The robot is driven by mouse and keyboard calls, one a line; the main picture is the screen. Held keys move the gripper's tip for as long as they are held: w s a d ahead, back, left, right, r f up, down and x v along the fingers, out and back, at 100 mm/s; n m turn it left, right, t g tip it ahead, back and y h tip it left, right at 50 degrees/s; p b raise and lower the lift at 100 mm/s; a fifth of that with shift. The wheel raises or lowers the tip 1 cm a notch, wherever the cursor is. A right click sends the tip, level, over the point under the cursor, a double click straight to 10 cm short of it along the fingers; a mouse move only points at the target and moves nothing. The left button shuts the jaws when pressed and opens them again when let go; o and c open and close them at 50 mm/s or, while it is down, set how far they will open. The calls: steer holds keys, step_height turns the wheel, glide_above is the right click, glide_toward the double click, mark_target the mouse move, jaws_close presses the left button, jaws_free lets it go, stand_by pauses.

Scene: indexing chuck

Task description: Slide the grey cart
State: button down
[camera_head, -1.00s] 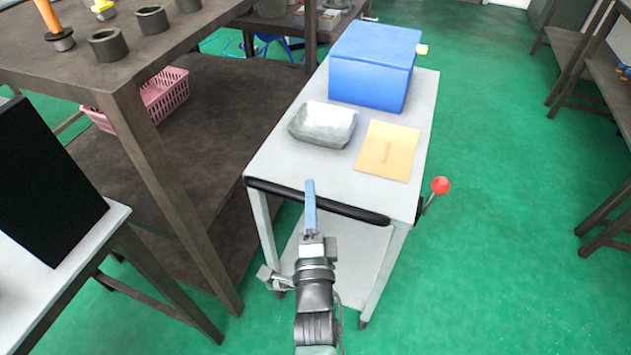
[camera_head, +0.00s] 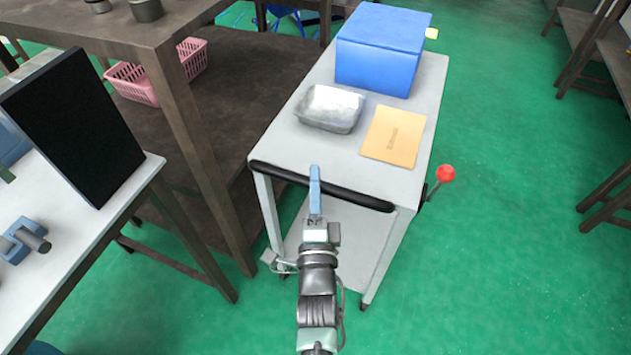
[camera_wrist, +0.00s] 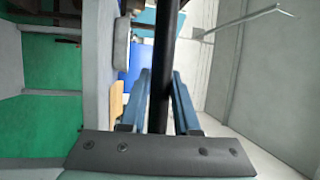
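The grey cart (camera_head: 350,150) stands on the green floor in the middle of the head view, with a light top and a lower shelf. Its black bar handle (camera_head: 362,195) runs along the near edge. My gripper (camera_head: 315,180) is at the left part of this handle. In the wrist view, the dark handle (camera_wrist: 165,40) passes between my two blue fingers (camera_wrist: 161,85), which sit close against both sides of it. A red-knobbed lever (camera_head: 446,174) sticks out at the cart's near right corner.
The cart carries a blue box (camera_head: 378,65), a metal tray (camera_head: 330,122) and a tan envelope (camera_head: 395,137). A dark workbench (camera_head: 190,110) stands close on its left. A light table (camera_head: 80,240) is at the near left.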

steer(key=c, duration=0.9)
jaws_free()
steer(key=shift+s+f, duration=0.2)
steer(key=shift+f, duration=0.05)
steer(key=shift+c, duration=0.2)
steer(key=shift+o, duration=1.4)
steer(key=shift+s+r, duration=0.1)
steer(key=shift+r, duration=0.1)
steer(key=v, duration=1.2)
steer(key=shift+s, duration=0.4)
